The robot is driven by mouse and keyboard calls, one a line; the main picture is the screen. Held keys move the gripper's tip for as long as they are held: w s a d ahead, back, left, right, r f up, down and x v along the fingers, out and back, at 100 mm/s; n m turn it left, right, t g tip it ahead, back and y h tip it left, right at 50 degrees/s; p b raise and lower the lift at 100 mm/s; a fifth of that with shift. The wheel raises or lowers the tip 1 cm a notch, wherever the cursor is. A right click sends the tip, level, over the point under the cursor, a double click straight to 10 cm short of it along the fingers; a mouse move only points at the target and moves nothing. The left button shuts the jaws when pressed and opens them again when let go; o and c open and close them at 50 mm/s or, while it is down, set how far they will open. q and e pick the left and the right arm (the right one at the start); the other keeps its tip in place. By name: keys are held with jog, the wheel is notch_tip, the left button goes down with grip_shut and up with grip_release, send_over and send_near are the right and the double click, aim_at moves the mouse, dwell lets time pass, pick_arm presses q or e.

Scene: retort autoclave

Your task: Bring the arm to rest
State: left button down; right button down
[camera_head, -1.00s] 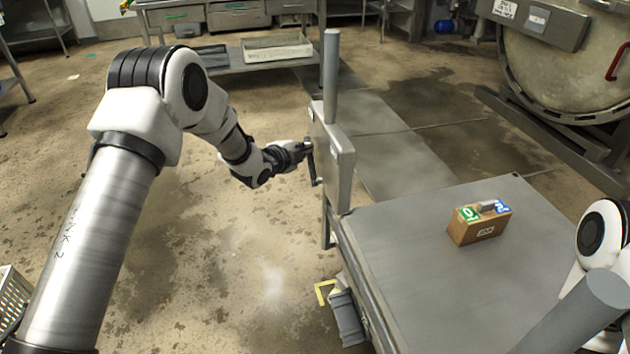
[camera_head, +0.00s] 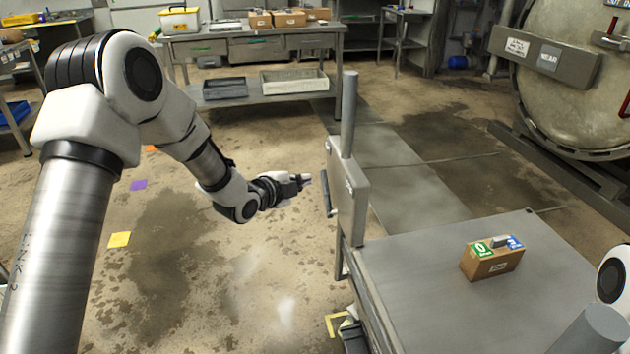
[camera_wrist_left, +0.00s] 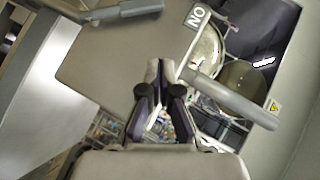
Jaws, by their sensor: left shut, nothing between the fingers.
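My left arm comes in from the left. Its gripper (camera_head: 304,180) is shut and empty, in the air just left of the grey box (camera_head: 350,205) with a dark lever (camera_head: 327,192) on the table's post. A small gap shows between the fingertips and the lever. In the left wrist view the two fingers (camera_wrist_left: 160,72) meet at their tips with nothing held. Part of my right arm (camera_head: 615,275) shows at the right edge; its gripper is out of view.
A small cardboard box (camera_head: 492,262) stands on the grey table (camera_head: 450,310). A round autoclave door (camera_head: 575,85) is at the back right. A bench (camera_head: 240,45) with boxes and trays stands at the back. The floor left of the table is open.

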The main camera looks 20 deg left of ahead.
pick_arm(q)
jog(key=s+d+f+n+g+p, duration=0.1)
jog(key=s+d+f+g+p, duration=0.2)
jog(key=s+f, duration=0.55)
jog(key=s+d+f+n+g+p, duration=0.1)
jog(key=s+d+f+g+p, duration=0.1)
jog(key=s+f+g+p, duration=0.45)
jog(key=s+a+f+n+g+y, duration=0.1)
jog(key=s+n, duration=0.6)
jog(key=s, duration=0.7)
jog(key=s+a+f+n+g+y+p, duration=0.1)
jog(key=s+f+n+g+y, duration=0.1)
jog(key=s+n, duration=0.6)
jog(key=s+f+g, duration=0.1)
jog(key=s+f, duration=0.1)
jog(key=s, duration=0.5)
jog(key=shift+f+y, duration=0.3)
